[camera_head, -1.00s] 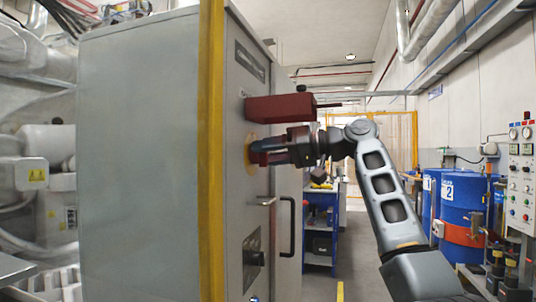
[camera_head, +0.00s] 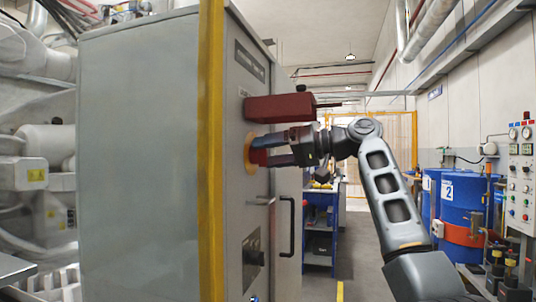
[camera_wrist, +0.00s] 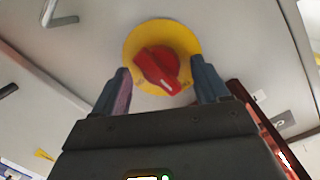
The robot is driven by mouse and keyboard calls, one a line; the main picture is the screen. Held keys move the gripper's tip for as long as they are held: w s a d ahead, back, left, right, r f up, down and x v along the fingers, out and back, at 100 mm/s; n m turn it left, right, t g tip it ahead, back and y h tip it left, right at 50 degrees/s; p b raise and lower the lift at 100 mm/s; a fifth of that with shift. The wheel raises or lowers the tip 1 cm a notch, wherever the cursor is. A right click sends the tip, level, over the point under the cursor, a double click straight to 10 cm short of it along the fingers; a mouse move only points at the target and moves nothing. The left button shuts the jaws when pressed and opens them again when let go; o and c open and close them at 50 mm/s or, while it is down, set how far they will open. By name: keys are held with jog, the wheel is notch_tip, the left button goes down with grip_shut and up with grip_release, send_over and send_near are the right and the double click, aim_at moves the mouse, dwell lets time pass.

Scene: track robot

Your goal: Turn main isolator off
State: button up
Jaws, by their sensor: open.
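The main isolator is a red knob (camera_wrist: 158,70) on a round yellow plate (camera_wrist: 133,43), set in the front of a grey cabinet (camera_head: 140,150). In the head view the yellow plate (camera_head: 249,154) shows edge-on and the red knob (camera_head: 259,157) is partly hidden by a finger. The knob has a white mark at its lower right end and sits slanted in the wrist view. My gripper (camera_wrist: 162,76) is open, with one finger on each side of the knob. Whether either finger touches it I cannot tell. The head view shows my gripper (camera_head: 268,150) at the plate.
A dark red box (camera_head: 280,108) juts from the cabinet just above my gripper. Below are a small lever (camera_head: 261,200), a black switch (camera_head: 253,258) and a door handle (camera_head: 288,227). Blue drums (camera_head: 462,200) and a control panel (camera_head: 521,175) stand at the right.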

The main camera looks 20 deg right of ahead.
jog(key=f+v, duration=0.1)
jog(key=v, duration=0.6)
jog(key=shift+r, duration=0.45)
